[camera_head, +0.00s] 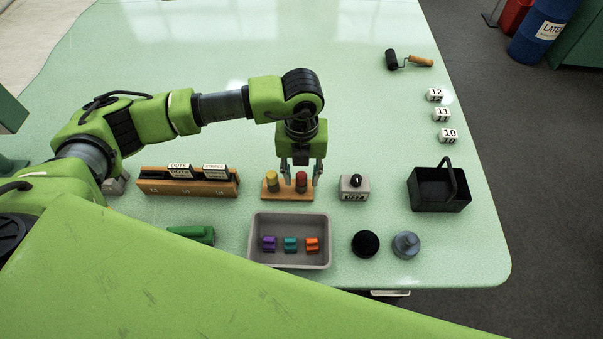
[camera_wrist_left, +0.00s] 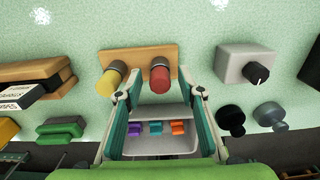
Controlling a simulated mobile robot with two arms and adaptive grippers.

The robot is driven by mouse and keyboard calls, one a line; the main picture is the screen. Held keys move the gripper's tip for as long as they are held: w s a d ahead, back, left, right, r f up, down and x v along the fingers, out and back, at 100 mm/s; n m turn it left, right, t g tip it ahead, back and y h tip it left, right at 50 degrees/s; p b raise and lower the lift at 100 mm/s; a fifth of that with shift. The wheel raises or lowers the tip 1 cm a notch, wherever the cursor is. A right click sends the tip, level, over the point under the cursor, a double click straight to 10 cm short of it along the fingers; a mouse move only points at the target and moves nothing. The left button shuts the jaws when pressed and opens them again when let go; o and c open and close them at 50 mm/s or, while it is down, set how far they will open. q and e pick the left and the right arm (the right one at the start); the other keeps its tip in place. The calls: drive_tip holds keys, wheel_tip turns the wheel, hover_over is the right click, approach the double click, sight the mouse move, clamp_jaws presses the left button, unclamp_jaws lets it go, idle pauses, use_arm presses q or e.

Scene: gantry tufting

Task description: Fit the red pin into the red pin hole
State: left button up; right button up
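The red pin (camera_head: 301,182) stands upright on the right part of a small wooden block (camera_head: 286,196). It also shows in the left wrist view (camera_wrist_left: 160,78). A yellow pin (camera_head: 271,181) stands beside it on the same block. My left gripper (camera_head: 301,177) points down at the red pin with its fingers open. In the left wrist view the fingers (camera_wrist_left: 160,86) are spread to either side of the red pin, with gaps showing. I cannot make out a red pin hole in either view. My right gripper is not in view.
A grey tray (camera_head: 290,263) with purple, teal and orange pieces lies just in front of the block. A grey knob box (camera_head: 354,187) stands to the right, a wooden card rack (camera_head: 188,189) to the left. A black basket (camera_head: 438,198) is farther right.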

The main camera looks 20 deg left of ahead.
use_arm(q)
clamp_jaws()
drive_tip(key=c, duration=0.6)
unclamp_jaws()
clamp_jaws()
drive_tip(key=shift+r, duration=0.2)
drive_tip(key=shift+r+p, duration=1.2)
drive_tip(key=shift+r, duration=0.7)
drive_tip(key=shift+r, duration=0.15)
